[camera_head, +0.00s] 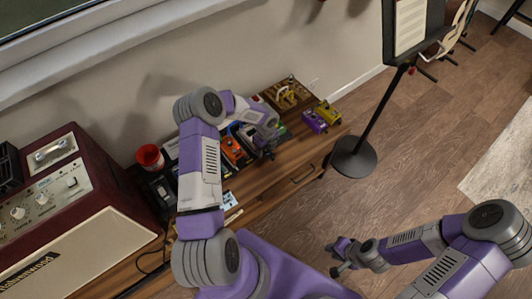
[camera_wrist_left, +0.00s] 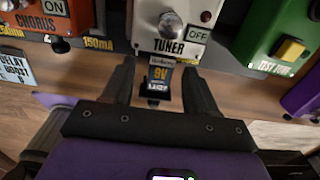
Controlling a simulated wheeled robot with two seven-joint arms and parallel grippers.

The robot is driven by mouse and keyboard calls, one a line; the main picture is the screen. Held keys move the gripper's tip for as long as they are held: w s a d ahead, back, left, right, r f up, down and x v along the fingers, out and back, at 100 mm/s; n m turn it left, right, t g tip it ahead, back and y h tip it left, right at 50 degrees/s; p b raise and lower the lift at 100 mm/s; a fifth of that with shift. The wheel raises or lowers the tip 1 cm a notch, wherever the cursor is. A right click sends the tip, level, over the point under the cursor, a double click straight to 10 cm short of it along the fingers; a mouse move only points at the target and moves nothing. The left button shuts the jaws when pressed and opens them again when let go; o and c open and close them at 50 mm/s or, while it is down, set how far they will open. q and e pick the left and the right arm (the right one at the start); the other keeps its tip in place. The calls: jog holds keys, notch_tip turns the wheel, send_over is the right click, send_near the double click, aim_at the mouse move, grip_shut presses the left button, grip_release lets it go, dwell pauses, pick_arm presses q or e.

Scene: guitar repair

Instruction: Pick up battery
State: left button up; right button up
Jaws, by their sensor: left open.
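The battery (camera_wrist_left: 159,80), a small dark block with a yellow 9V label, shows in the left wrist view just below the white TUNER pedal (camera_wrist_left: 176,22). My left gripper (camera_wrist_left: 161,84) is open, with one finger on each side of the battery and a gap visible on both sides. In the head view my left gripper (camera_head: 266,146) is low over the row of pedals on the wooden bench, and the battery cannot be made out there. My right gripper (camera_head: 337,260) is over the floor, away from the bench; its fingertips look apart and empty.
An orange CHORUS pedal (camera_wrist_left: 45,14) and a green pedal (camera_wrist_left: 276,38) flank the TUNER pedal. A red cup (camera_head: 150,157) and a large amplifier (camera_head: 70,215) stand at left. A music stand (camera_head: 354,156) is right of the bench (camera_head: 262,197). The floor at right is mostly clear.

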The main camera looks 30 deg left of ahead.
pick_arm(q)
grip_shut()
dwell(0.3)
jog(key=shift+r, duration=0.15)
